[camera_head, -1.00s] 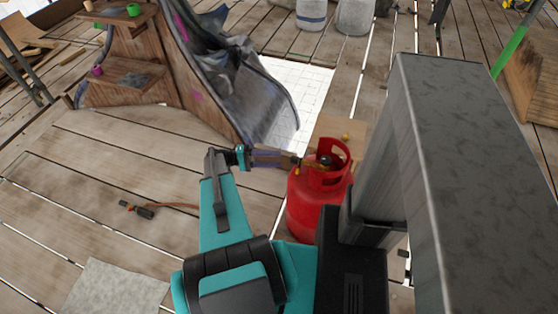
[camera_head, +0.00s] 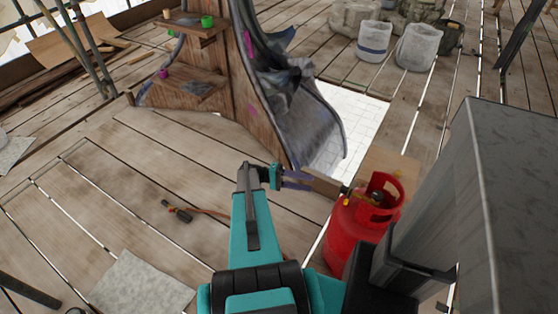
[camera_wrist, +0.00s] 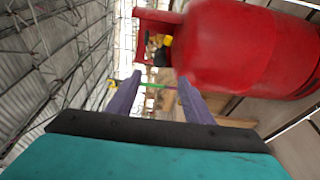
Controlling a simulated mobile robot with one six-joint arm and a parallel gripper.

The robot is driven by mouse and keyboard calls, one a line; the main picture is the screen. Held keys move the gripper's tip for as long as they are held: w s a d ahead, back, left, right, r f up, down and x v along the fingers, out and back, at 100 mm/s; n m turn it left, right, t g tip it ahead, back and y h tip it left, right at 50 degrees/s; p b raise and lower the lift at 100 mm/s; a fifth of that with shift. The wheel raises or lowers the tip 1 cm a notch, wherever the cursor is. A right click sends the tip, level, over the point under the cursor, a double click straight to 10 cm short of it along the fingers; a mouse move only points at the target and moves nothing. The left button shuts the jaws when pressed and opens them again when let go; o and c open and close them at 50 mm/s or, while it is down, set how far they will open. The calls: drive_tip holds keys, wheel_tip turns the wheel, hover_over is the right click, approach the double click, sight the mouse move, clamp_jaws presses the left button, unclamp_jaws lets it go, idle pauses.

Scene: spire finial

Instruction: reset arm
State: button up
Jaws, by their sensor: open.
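My arm (camera_head: 252,222) is teal and black and reaches forward over the plank floor in the head view. My gripper (camera_head: 308,180) shows small at its end, with purple fingers pointing right toward a red gas cylinder (camera_head: 353,240). In the wrist view my gripper (camera_wrist: 160,82) has its two purple fingers spread apart with nothing held between them. The red cylinder (camera_wrist: 245,45) lies across the upper right of that view, close to the right finger. The exact gap between finger and cylinder cannot be told.
A torch tool (camera_head: 177,211) and a pale flat sheet (camera_head: 142,283) lie on the floor at left. Pale buckets (camera_head: 374,40) stand at the back. Planks at left are mostly clear.

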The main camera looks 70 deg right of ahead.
drive_tip(key=w+a+f+n+t+h+p, duration=0.2)
drive_tip(key=w+a+n+t+h, duration=0.35)
drive_tip(key=w+a, duration=1.4)
drive_tip(key=a+f+n+t+y, duration=0.2)
drive_tip(key=a+f+n, duration=0.1)
drive_tip(key=a, duration=1)
drive_tip(key=s+a+f+n+t+y+p, duration=0.1)
drive_tip(key=a+f+n+t+y, duration=0.1)
drive_tip(key=a, duration=1)
drive_tip(key=s+a+f+n+t+y+p, duration=0.1)
drive_tip(key=a+f+n+t+y, duration=0.2)
drive_tip(key=a, duration=1)
drive_tip(key=f+n, duration=0.1)
drive_tip(key=n, duration=0.2)
drive_tip(key=shift+a+y, duration=0.3)
drive_tip(key=shift+y, duration=0.05)
